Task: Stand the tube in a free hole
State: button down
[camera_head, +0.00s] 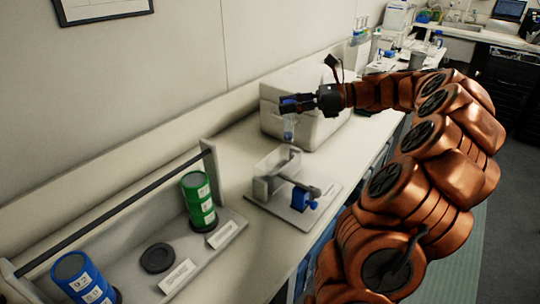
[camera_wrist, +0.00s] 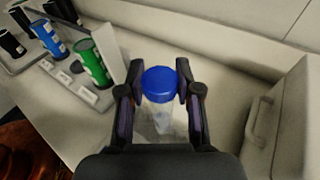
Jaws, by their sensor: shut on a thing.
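My gripper (camera_head: 296,105) is shut on a clear tube (camera_head: 289,130) with a blue cap. The tube hangs roughly upright in the air above the bench, in front of a white box. In the wrist view my gripper (camera_wrist: 160,88) has one finger on each side of the blue cap, and the clear tube (camera_wrist: 163,118) shows below it. A pale, partly see-through holder (camera_head: 262,188) stands on a flat plate below the tube, with a blue clamp-like part at its right. I cannot make out its holes; in the wrist view my gripper and the tube largely hide that area.
A white lidded box (camera_head: 282,126) stands close behind my gripper. A low rack with a dark rail (camera_head: 110,213) holds a green canister (camera_head: 198,200), a blue canister (camera_head: 84,280) and a black disc (camera_head: 157,258).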

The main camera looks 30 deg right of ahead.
aim_at(287, 137)
jog(key=shift+w+f, duration=0.15)
jog(key=shift+w, duration=0.2)
notch_tip(287, 137, down, 10)
jog(key=shift+r+p, duration=0.15)
jog(key=shift+p, duration=0.25)
jog(key=c, duration=0.8)
grip_release()
